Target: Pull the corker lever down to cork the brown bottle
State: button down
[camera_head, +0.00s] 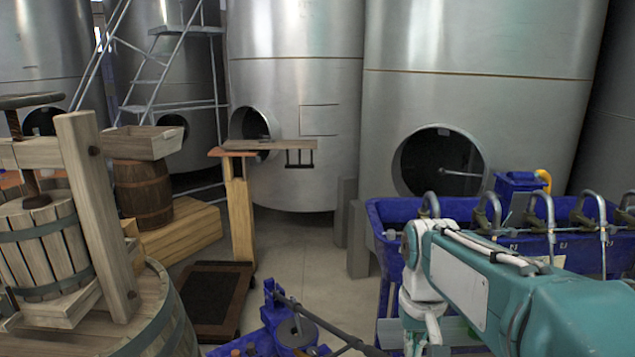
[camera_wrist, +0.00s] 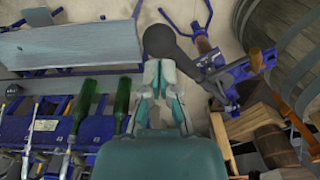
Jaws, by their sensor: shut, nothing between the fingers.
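The blue corker (camera_head: 268,340) stands at the bottom middle of the head view, partly cut off by the frame edge. Its dark lever (camera_head: 335,331) slants down to the right toward my arm. In the wrist view the lever ends in a round dark knob (camera_wrist: 160,40), just beyond my fingertips; I cannot tell whether they touch it. The blue corker body (camera_wrist: 212,65) lies to the right there. My gripper (camera_wrist: 158,66) is shut and empty. In the head view its fingertips are below the frame. I cannot make out the brown bottle.
A blue filling trough (camera_head: 375,215) with several metal spouts stands at the right. Green bottles (camera_wrist: 122,105) stand beside it in the wrist view. A wooden press (camera_head: 90,200) and barrel (camera_head: 165,325) fill the left. Steel tanks (camera_head: 480,90) line the back.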

jog(key=shift+f, duration=0.15)
jog(key=shift+s+d+f, duration=0.15)
jog(key=shift+s+f, duration=0.1)
jog(key=shift+f, duration=0.35)
jog(key=shift+s+d+f, duration=0.15)
jog(key=shift+s+f, duration=0.05)
jog(key=shift+f, duration=0.4)
jog(key=shift+f, duration=0.15)
jog(key=shift+f, duration=1.2)
jog(key=shift+s+d+f, duration=0.1)
jog(key=shift+s+f, duration=0.05)
jog(key=shift+f, duration=0.55)
jog(key=shift+s+d+f, duration=0.1)
jog(key=shift+s+f, duration=0.05)
jog(key=shift+f, duration=0.5)
jog(key=shift+f, duration=0.15)
jog(key=shift+s+d+f, duration=0.1)
jog(key=shift+f, duration=0.5)
jog(key=shift+s+d+f, duration=0.1)
jog(key=shift+f, duration=0.5)
